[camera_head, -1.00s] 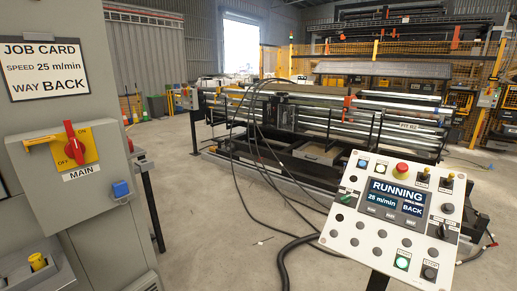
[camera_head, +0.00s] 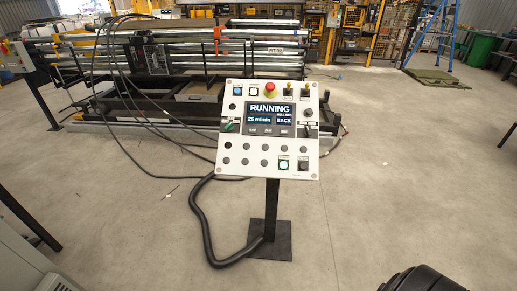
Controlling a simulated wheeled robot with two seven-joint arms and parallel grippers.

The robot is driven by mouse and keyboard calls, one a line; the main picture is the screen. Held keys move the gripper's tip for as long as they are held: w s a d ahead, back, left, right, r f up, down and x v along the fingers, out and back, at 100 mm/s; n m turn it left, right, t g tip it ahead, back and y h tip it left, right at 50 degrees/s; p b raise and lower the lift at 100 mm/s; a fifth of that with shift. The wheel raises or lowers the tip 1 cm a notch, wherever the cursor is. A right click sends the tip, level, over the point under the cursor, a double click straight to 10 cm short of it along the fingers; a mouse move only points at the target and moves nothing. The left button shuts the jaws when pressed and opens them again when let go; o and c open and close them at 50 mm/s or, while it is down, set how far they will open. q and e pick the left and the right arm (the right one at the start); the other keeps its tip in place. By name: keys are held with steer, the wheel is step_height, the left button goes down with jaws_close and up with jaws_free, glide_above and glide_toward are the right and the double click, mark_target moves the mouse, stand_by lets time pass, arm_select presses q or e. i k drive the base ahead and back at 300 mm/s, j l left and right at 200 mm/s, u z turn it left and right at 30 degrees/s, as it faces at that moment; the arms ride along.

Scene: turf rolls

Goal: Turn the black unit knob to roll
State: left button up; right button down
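The control panel (camera_head: 268,172) stands on a black post in the middle, facing me. Its screen (camera_head: 270,117) reads RUNNING, 25 m/min, BACK. Black knobs sit on its right side: a round one (camera_head: 307,113) beside the screen, a lever-like one (camera_head: 309,131) below it, and one at the lower right (camera_head: 303,164). Their labels are too small to read, so I cannot tell which is the unit knob. A green selector (camera_head: 230,127) is at left, a red button (camera_head: 270,89) on top, and a lit green button (camera_head: 284,165) below. Neither gripper is in view.
The roller machine (camera_head: 190,60) stands behind the panel, with black cables (camera_head: 110,60) hanging from it. A thick black hose (camera_head: 203,225) runs on the floor by the post's base plate (camera_head: 270,240). A blue ladder (camera_head: 435,35) is at the back right.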

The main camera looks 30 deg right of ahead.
mark_target(308, 131)
steer(key=z, duration=1.45)
steer(key=l+z, duration=0.1)
steer(key=l, duration=0.35)
steer(key=i+l+z, duration=0.1)
steer(key=l, duration=0.35)
steer(key=i+l+z, duration=0.1)
steer(key=l, duration=0.35)
steer(key=i+l+z, duration=0.1)
steer(key=l, duration=0.35)
steer(key=i, duration=0.1)
